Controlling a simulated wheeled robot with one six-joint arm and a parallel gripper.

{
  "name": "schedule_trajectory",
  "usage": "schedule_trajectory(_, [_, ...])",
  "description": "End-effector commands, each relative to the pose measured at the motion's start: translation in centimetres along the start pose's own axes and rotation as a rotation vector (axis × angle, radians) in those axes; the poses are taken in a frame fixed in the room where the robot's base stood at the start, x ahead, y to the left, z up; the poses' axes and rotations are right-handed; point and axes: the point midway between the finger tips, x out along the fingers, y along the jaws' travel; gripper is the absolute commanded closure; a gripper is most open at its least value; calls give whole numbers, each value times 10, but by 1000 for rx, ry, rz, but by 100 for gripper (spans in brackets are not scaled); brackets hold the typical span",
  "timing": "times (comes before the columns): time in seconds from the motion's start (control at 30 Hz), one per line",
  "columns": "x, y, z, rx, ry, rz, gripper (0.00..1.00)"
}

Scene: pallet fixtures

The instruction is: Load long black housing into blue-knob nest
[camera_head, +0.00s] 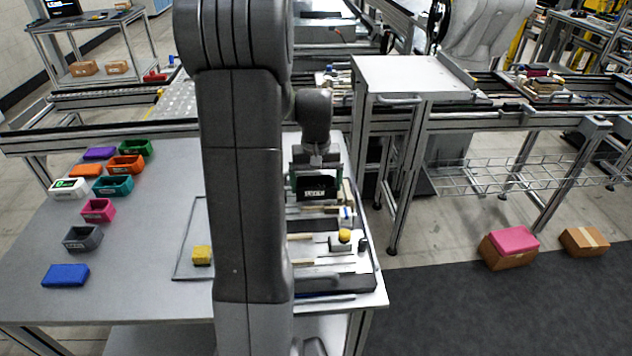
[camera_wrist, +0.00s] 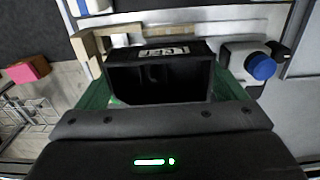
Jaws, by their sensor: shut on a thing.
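The long black housing (camera_wrist: 158,52), an open-topped box with a white label, sits between the green fingers of my gripper (camera_wrist: 160,90). My gripper is shut on it. In the head view the housing (camera_head: 316,187) shows below the wrist, above the fixture area at the table's right side. The blue knob (camera_wrist: 262,66) sits on a white block to the right of the housing in the wrist view. A pale L-shaped stop (camera_wrist: 100,38) lies just beyond the housing's left end. The nest floor under the housing is hidden, and my arm hides the blue knob in the head view.
A yellow knob (camera_head: 345,235) and a black knob (camera_head: 363,244) stand on the fixture nearer the front. Several coloured bins (camera_head: 97,211) and a blue block (camera_head: 65,275) are on the left of the table. A yellow block (camera_head: 202,255) lies in an outlined area beside my arm.

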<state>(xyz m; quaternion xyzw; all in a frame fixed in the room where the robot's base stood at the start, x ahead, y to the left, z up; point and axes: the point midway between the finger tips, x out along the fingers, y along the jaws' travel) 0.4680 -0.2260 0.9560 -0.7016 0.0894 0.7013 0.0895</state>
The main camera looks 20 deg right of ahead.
Motion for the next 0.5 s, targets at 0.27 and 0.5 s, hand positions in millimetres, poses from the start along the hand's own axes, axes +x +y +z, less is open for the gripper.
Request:
schedule_trajectory(0.27, [7,0,0,0,0,0,35])
schedule_trajectory(0.5, [14,0,0,0,0,0,35])
